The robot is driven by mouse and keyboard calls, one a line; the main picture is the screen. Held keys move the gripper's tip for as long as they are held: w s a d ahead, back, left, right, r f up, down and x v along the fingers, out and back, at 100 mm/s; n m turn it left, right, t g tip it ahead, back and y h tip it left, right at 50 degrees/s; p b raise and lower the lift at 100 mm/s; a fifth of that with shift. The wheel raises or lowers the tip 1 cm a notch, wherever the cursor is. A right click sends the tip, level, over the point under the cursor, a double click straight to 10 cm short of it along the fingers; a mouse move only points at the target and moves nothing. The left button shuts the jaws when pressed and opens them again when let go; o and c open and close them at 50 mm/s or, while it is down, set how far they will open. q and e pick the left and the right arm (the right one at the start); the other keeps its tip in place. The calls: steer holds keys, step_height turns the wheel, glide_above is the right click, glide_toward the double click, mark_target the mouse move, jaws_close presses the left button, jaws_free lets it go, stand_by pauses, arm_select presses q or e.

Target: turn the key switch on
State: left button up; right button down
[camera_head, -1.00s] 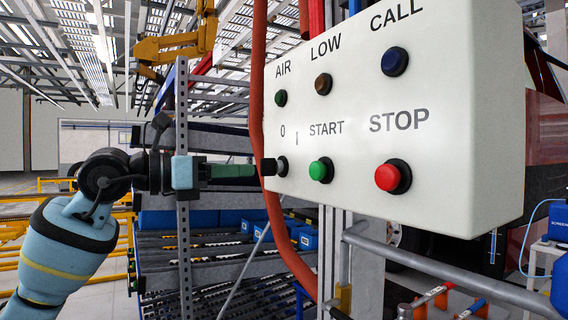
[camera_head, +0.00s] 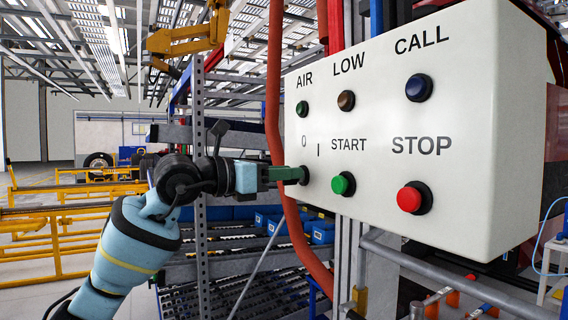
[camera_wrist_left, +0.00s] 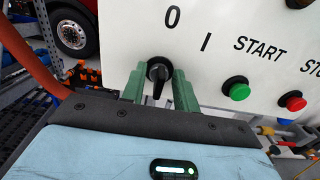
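The white control box (camera_head: 400,180) carries a black key switch (camera_head: 303,175) at its lower left edge, under the marks 0 and I. In the left wrist view the switch's dark knob (camera_wrist_left: 158,72) sits between the two green fingers of my left gripper (camera_wrist_left: 158,84). The fingers stand on either side of it, with gaps beside the narrow handle, so the gripper looks open around the knob. In the head view the left gripper (camera_head: 284,174) reaches the switch from the left and partly hides it. Its exact turn position is hard to tell. My right gripper is not in view.
The green START button (camera_head: 342,184) and red STOP button (camera_head: 412,198) sit right of the switch. AIR, LOW and CALL buttons are above. A red hose (camera_head: 274,110) runs along the box's left edge, close to my left gripper. A metal rail (camera_head: 460,285) passes below the box.

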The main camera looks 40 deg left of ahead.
arm_select(q)
steer(key=shift+w+d, duration=0.25)
steer(key=shift+w, duration=0.35)
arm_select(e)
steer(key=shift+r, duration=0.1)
arm_select(q)
steer(key=shift+c, duration=0.3)
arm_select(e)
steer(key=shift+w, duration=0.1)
